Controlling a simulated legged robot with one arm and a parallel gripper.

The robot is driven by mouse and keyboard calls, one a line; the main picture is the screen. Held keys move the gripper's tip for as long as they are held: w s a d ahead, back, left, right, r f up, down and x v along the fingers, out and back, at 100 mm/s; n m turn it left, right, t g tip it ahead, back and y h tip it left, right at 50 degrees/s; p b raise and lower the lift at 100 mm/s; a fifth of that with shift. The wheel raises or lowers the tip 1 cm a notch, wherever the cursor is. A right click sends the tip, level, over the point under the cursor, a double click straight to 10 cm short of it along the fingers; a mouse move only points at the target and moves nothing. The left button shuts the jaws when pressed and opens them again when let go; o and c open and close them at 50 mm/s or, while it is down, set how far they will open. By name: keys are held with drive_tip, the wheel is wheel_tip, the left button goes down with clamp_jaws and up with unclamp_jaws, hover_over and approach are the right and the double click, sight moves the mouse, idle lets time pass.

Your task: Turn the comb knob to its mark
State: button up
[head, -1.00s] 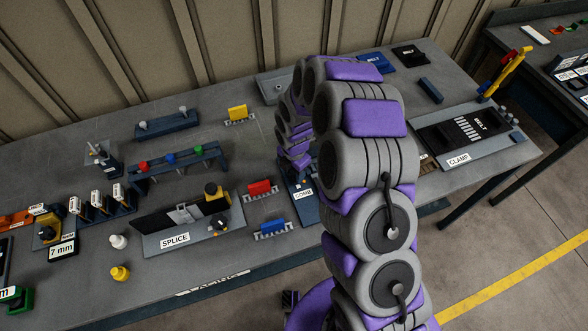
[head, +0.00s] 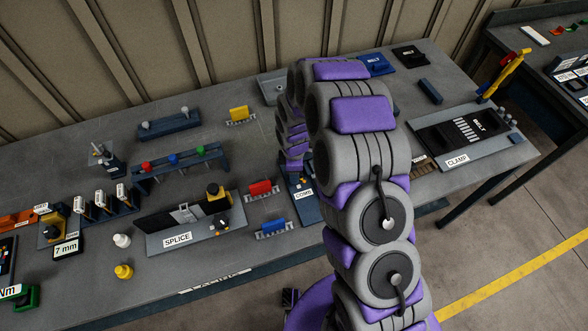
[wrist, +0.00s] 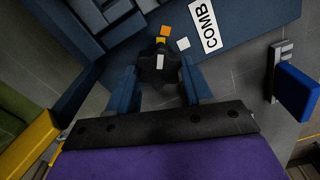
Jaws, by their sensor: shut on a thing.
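The comb station is a dark blue plate (wrist: 245,22) with a white COMB label (wrist: 205,28) in the wrist view. A dark lobed knob (wrist: 159,66) with a white patch on it stands between the two blue fingers of my gripper (wrist: 161,78), which is shut on it. A small yellow piece (wrist: 161,41) shows at the knob's far edge. In the head view the COMB label (head: 304,194) shows, but my arm hides the knob and gripper.
In the wrist view a blue block (wrist: 298,90) on a grey comb stands at right, and a yellow edge (wrist: 30,145) at left. In the head view the red block (head: 260,188), SPLICE station (head: 155,246) and CLAMP station (head: 430,165) flank my arm.

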drive_tip(key=shift+w+r+m, duration=0.1)
drive_tip(key=shift+w+m, duration=0.1)
drive_tip(key=shift+m, duration=0.1)
drive_tip(key=o, duration=1.1)
drive_tip(key=shift+s+a, duration=0.1)
drive_tip(key=shift+c, duration=0.2)
wheel_tip(320, 180, up, 17)
drive_tip(key=p, duration=0.1)
drive_tip(key=shift+a, duration=0.1)
